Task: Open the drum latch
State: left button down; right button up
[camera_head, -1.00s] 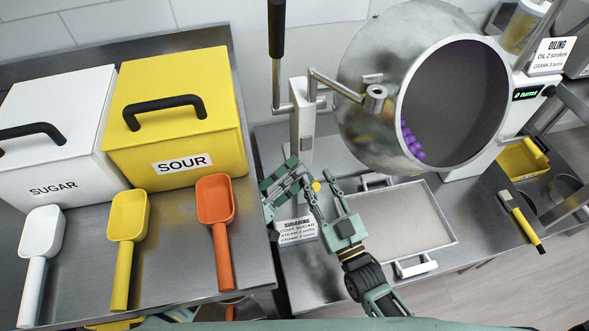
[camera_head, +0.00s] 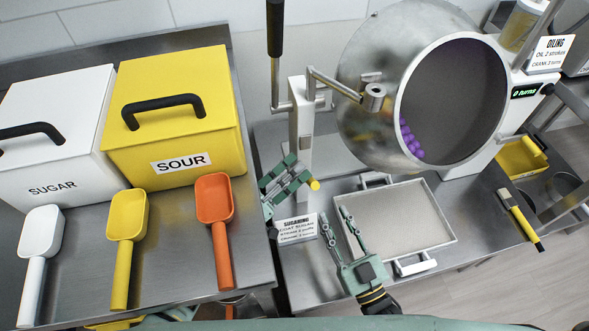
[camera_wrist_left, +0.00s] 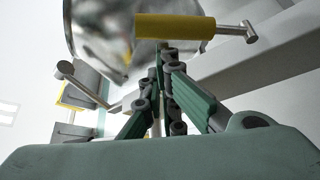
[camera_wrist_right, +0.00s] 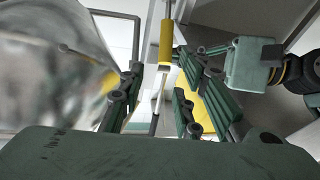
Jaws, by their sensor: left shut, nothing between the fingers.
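The steel drum (camera_head: 455,100) has its round mouth facing front and holds purple pieces (camera_head: 410,137). A yellow handle with a metal end, probably the latch (camera_head: 314,185), shows below the drum's left side, largely behind my left gripper. My left gripper (camera_head: 303,172) is shut and empty beside it. In the left wrist view the yellow handle (camera_wrist_left: 175,26) lies across, just beyond the fingertips; contact cannot be told. My right gripper (camera_head: 332,213) is open and empty, lower and to the right, over the tray's left edge. A yellow handle (camera_wrist_right: 166,42) also shows in the right wrist view.
A steel tray (camera_head: 450,238) lies below the drum. A sugaring sign (camera_head: 296,230) stands left of my right gripper. The yellow sour bin (camera_head: 220,85), white sugar bin (camera_head: 85,100) and scoops sit on the left table. A post with a crank arm (camera_head: 302,130) rises left of the drum.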

pick_arm(q)
jog(key=shift+s+f, duration=0.1)
jog(key=shift+s, duration=0.1)
pick_arm(e)
jog(key=s+d+f+m+g+h, duration=0.1)
jog(key=s+d+f+g, duration=0.3)
jog(key=s+f, duration=0.6)
jog(key=s+d+f+m+g+h, duration=0.1)
jog(key=s+d+f+g+h, duration=0.3)
jog(key=f, duration=1.5)
jog(key=s+d+f+m+g+h, duration=0.1)
jog(key=s+d+f+g, duration=0.3)
jog(key=s+f+g, duration=0.6)
jog(key=s+f+h, duration=0.1)
jog(key=s+f, duration=0.4)
jog(key=s, duration=0.2)
jog(key=shift+d+f+h, duration=0.35)
jog(key=shift+h, duration=0.05)
